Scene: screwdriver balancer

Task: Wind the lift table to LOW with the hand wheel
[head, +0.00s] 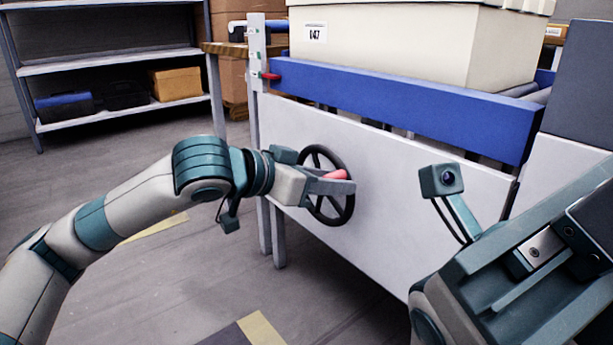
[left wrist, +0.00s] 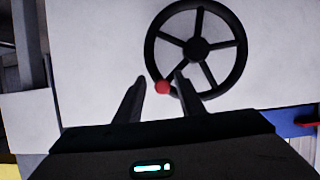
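The black spoked hand wheel (head: 346,207) is mounted on the white front panel of the lift table (head: 400,97). Its red handle (head: 336,175) sticks out toward me; in the left wrist view the knob (left wrist: 162,87) is at the wheel's lower left rim. My left gripper (head: 345,183) is at the wheel, its two fingers (left wrist: 161,80) apart with the knob between their tips. A gap shows on the knob's left; contact on the right is unclear. A red pointer (head: 270,76) sits beside a marked post (head: 257,60); its labels are unreadable. My right gripper's fingers are not visible.
A cream crate (head: 390,45) labelled 047 stands on the lift table behind the blue beam. A grey shelf (head: 110,58) with boxes stands at the back left. My right arm fills the lower right. The floor left of the table is clear.

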